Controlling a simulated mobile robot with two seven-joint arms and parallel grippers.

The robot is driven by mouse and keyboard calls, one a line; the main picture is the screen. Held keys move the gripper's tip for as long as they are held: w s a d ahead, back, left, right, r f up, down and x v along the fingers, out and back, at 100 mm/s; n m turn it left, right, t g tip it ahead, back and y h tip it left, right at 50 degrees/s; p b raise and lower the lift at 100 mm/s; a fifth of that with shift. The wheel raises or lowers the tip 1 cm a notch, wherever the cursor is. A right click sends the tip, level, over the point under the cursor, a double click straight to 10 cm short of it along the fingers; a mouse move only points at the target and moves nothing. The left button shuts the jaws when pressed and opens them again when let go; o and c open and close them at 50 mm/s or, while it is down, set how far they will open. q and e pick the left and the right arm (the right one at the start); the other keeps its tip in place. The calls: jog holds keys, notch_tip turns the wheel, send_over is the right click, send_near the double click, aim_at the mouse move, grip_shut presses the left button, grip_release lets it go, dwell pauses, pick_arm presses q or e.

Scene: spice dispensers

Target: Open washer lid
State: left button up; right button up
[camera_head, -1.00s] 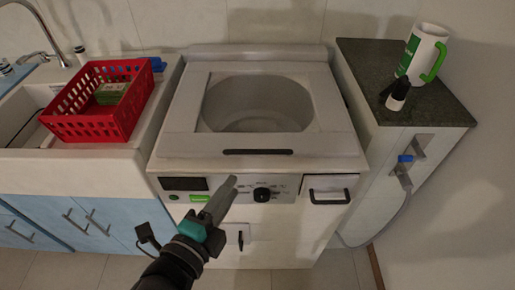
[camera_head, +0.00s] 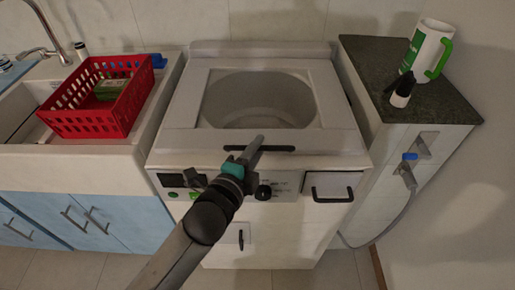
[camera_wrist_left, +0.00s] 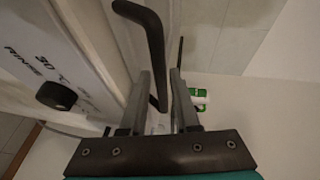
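The washer (camera_head: 285,220) stands in the middle of the head view. Its lid (camera_head: 333,105) lies flat on top, a pale frame around a round window. A dark bar handle (camera_head: 276,149) runs along the lid's front edge. My right gripper is out of view.
A red basket (camera_head: 95,112) sits by the sink at left. A counter (camera_head: 375,60) at right holds a white and green mug (camera_head: 425,52) and a black-topped bottle (camera_head: 401,95). The washer's black knob (camera_head: 263,192) is just below my left gripper.

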pick_arm(q)
jog(key=shift+w+d, duration=0.1)
jog(key=shift+w, duration=0.15)
jog(key=shift+c, duration=0.3)
grip_shut()
dwell(1.0)
